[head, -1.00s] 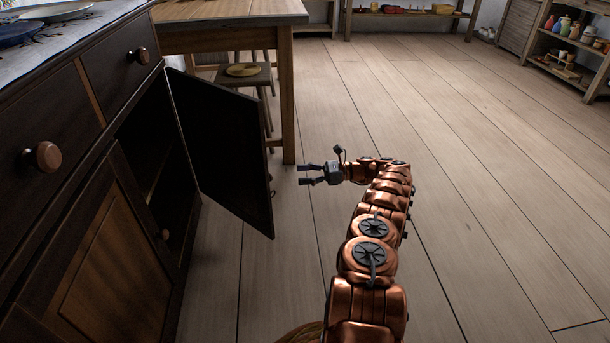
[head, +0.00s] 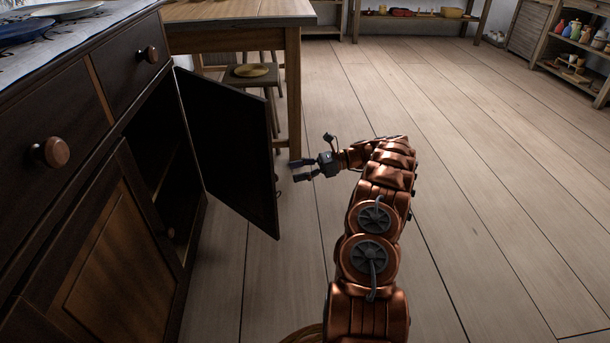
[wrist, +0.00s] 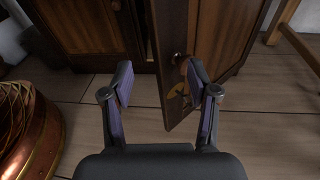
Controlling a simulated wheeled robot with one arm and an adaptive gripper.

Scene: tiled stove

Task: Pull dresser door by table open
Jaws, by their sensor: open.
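The dresser (head: 60,95) stands at the left in the head view. Its door by the table (head: 228,150) is swung well out from the cabinet, showing a dark inside with a shelf. The door's outer face (wrist: 179,75) shows in the wrist view with a round knob (wrist: 178,58) between and beyond my fingertips. My gripper (head: 298,170) is open and empty, to the right of the door's free edge and apart from it. In the wrist view its two fingers (wrist: 160,84) are spread, with the door edge-on ahead.
A wooden table (head: 240,12) stands behind the door, its leg close past my gripper. A stool (head: 250,76) with a yellow plate is under it. A copper pot with a basket (wrist: 30,130) is at the left in the wrist view. Open floor (head: 460,180) lies to the right.

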